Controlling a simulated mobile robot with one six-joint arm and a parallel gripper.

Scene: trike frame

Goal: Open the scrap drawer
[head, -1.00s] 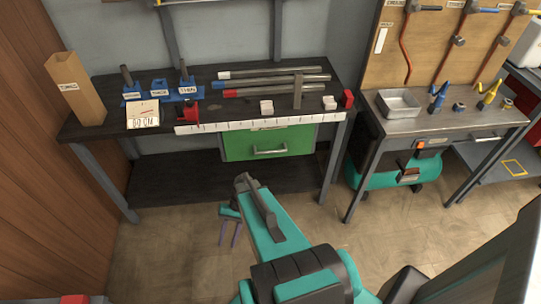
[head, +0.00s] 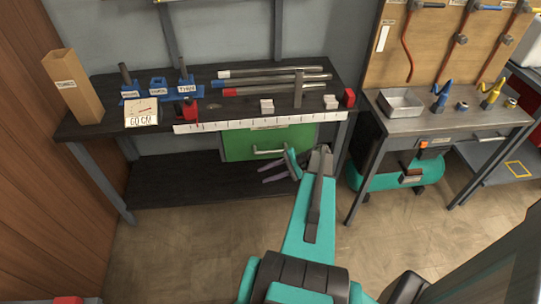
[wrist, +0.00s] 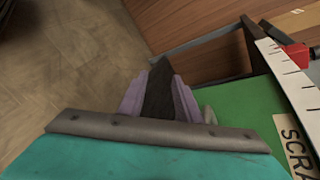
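The scrap drawer (head: 235,147) has a green front with a pale bar handle (head: 269,152) and hangs under the dark workbench. It looks shut. In the wrist view its green front (wrist: 240,118) fills the right side, with a label partly reading "SCRA" (wrist: 296,148). My gripper (head: 262,173) is just below and in front of the handle in the head view, its fingers pointing left. In the wrist view the two purple-grey fingers (wrist: 160,90) stand apart with nothing between them. A small pale piece beside the right finger may be the handle; contact cannot be told.
The workbench (head: 225,108) above carries metal bars (head: 270,82), a white ruler strip (head: 255,124) along its front edge and a red block (head: 348,97). A bench leg (head: 335,160) stands right of the drawer. The floor (head: 190,250) in front is clear.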

